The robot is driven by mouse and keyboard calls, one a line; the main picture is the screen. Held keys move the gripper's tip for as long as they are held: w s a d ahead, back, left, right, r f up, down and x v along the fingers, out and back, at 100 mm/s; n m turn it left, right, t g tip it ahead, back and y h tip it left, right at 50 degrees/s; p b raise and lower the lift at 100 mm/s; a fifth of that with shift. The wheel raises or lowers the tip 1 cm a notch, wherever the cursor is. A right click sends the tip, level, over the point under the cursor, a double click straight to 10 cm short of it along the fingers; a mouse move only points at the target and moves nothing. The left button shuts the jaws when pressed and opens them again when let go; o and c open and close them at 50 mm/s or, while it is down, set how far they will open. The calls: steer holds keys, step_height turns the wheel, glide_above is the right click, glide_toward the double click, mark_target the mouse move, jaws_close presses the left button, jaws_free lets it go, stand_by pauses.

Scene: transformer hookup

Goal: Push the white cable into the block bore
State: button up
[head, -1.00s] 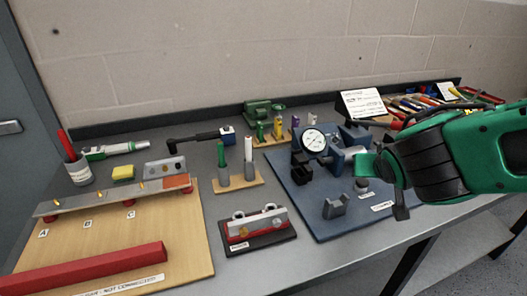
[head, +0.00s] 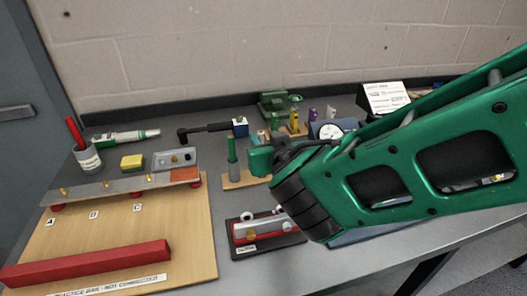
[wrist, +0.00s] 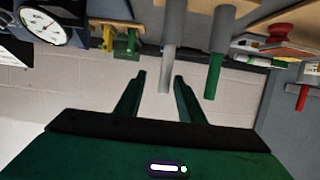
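The white cable (wrist: 166,78) stands in a grey holder in the wrist view, which looks upside down. Its free end appears between the two fingers of my gripper (wrist: 160,75), which are open with gaps on both sides. The green cable (wrist: 213,75) is just beside it, outside the fingers. In the head view my gripper (head: 264,158) is at the wooden cable stand (head: 234,183) and hides the white cable; the green cable (head: 231,150) shows to its left. The silver-and-red block (head: 250,230) sits on a black base in front, partly hidden by my arm.
A dial gauge (head: 328,131) and blue plate stand behind my arm. A yellow-and-green peg stand (head: 293,125) is farther back. A wooden board with a busbar (head: 115,190) and red bar (head: 85,263) fills the left. Bare grey table lies between board and block.

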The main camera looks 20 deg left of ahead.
steer(key=x, duration=0.6)
steer(key=shift+s+a, duration=0.15)
steer(key=shift+s, duration=0.05)
jaws_close()
